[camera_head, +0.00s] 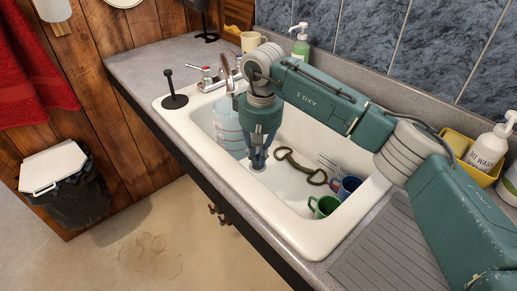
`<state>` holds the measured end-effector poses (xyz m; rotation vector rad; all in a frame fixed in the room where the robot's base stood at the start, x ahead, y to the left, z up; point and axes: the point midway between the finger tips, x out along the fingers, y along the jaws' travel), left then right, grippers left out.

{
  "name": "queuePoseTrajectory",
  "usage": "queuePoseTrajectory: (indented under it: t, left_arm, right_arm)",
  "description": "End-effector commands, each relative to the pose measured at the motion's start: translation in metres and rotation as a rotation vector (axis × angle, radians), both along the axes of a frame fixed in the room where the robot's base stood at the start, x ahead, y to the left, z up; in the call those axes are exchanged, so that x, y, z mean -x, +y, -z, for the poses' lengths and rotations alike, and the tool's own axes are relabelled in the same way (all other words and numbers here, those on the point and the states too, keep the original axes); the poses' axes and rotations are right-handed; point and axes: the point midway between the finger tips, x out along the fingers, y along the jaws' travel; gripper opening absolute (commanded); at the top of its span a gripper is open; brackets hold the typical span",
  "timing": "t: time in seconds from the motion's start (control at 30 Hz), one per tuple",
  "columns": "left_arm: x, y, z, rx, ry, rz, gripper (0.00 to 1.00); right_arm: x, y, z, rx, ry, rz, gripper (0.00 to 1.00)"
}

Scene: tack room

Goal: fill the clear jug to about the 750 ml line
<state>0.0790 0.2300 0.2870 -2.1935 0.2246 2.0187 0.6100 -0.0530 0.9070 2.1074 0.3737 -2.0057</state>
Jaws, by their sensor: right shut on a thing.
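The clear jug (228,128) stands in the left part of the white sink (290,222), below the tap (226,72). It looks pale bluish and see-through; its marks and any water level cannot be made out. My right gripper (258,160) points down into the sink at the jug's right side. Its fingers are shut, on the jug's handle side, and they hide the handle. The tap has a red-marked lever (206,72) on its left. I cannot tell whether water runs. My left gripper is not in view.
A black plunger (175,98) stands on the left rim. Soap bottles (487,150) and a yellow caddy (457,142) are far right.

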Motion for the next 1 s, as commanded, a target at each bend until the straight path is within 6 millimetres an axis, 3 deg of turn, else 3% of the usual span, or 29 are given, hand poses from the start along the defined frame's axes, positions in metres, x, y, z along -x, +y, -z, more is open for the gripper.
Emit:
queuePoseTrajectory:
  t: [0.57, 1.0]
  left_arm:
    - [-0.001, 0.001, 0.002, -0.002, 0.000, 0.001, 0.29]
    - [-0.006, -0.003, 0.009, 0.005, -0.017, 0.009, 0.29]
  right_arm:
    - [0.001, -0.001, -0.001, -0.004, -0.005, -0.001, 0.00]
    - [0.050, -0.035, 0.001, -0.003, -0.005, -0.001, 0.00]
